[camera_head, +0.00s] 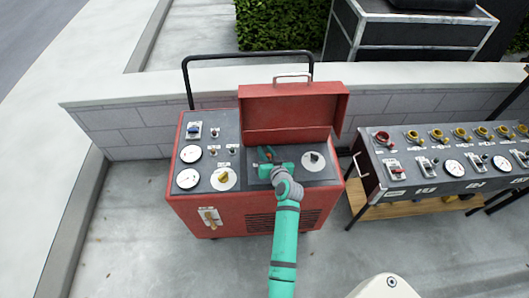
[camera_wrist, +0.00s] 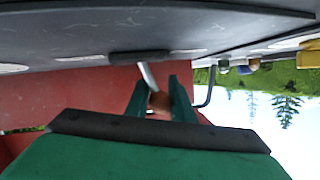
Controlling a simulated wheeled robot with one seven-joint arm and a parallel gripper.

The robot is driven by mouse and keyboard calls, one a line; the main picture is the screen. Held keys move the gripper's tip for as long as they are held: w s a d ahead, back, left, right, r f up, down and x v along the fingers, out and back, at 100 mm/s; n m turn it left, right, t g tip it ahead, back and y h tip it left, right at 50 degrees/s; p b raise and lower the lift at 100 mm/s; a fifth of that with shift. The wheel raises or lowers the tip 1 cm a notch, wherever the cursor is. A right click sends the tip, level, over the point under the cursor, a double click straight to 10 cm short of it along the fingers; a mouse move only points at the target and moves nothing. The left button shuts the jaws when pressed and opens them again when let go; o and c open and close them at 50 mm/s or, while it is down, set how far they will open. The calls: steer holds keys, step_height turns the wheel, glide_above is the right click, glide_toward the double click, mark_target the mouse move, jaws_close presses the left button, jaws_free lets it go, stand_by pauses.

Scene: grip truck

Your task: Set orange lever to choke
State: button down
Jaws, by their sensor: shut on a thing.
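The orange lever shows in the wrist view as an orange-brown knob (camera_wrist: 159,102) on a pale metal stem coming from a dark slot in the grey panel. My gripper (camera_wrist: 161,92) has its two green fingers around the knob, shut on it. In the head view my gripper (camera_head: 265,155) is over the middle of the red machine's (camera_head: 250,215) dark top panel, in front of the open red lid (camera_head: 290,112). My gripper hides the lever there, and I cannot read a choke mark or the lever's setting.
White dials (camera_head: 188,178), a yellow knob (camera_head: 225,176) and small switches lie left of my gripper. A dark round knob (camera_head: 313,158) is close on its right. A second panel (camera_head: 450,165) with yellow and red connectors stands at the right. A low wall (camera_head: 120,130) runs behind.

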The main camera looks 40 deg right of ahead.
steer(key=m, duration=0.1)
steer(key=d+m+t+y, duration=0.1)
steer(key=r+m+t, duration=0.1)
steer(key=shift+s+d+m+y, duration=0.2)
steer(key=shift+s+m+y, duration=0.1)
steer(key=shift+s+m, duration=0.1)
stand_by(0.4)
steer(key=c, duration=1.6)
jaws_free()
steer(key=shift+s, duration=0.1)
steer(key=shift+d, duration=0.1)
steer(key=v, duration=1.1)
steer(key=shift+f, duration=0.15)
